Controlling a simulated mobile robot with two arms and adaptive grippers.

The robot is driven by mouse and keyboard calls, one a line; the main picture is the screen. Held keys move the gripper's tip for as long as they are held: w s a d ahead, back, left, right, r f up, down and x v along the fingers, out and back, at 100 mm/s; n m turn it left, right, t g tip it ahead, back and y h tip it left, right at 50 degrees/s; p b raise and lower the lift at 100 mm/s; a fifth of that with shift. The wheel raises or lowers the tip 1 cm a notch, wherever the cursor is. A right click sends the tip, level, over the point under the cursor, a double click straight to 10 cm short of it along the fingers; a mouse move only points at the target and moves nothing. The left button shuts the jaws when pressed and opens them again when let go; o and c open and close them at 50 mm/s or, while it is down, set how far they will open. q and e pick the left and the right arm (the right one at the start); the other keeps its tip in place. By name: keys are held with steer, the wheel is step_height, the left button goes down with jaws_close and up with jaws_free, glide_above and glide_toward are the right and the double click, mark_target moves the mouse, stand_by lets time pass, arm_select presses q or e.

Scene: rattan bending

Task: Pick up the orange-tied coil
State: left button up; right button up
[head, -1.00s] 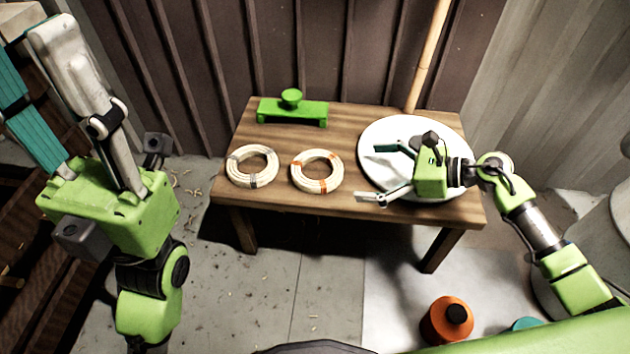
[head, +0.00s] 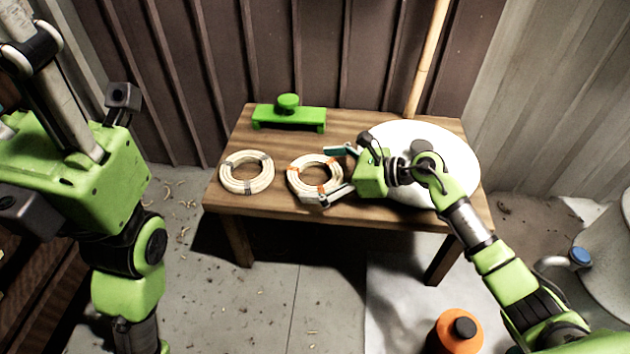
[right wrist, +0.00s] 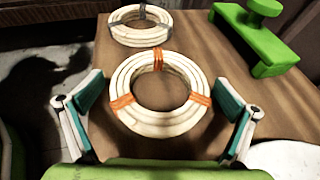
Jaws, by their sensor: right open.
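The orange-tied coil (head: 301,177) is a cream ring with orange bindings, lying flat on the wooden table. My right gripper (head: 332,171) is open at the coil's right side, its two fingers spread over or beside the coil's near and far edges. In the right wrist view the coil (right wrist: 160,122) lies between and ahead of the open fingers (right wrist: 160,115), with no contact visible. My left gripper (head: 65,75) is at the far left, its fingers partly cut off by the frame edge.
A grey-tied coil (head: 236,185) lies left of the orange-tied one. A green stand (head: 288,114) is at the table's back left. A round white plate (head: 455,150) is under my right arm. An orange bottle (head: 450,342) stands in front on the floor.

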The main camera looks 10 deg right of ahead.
steer(key=shift+w+a+f, duration=0.2)
steer(key=shift+a, duration=0.2)
steer(key=c, duration=1)
steer(key=shift+r, duration=0.15)
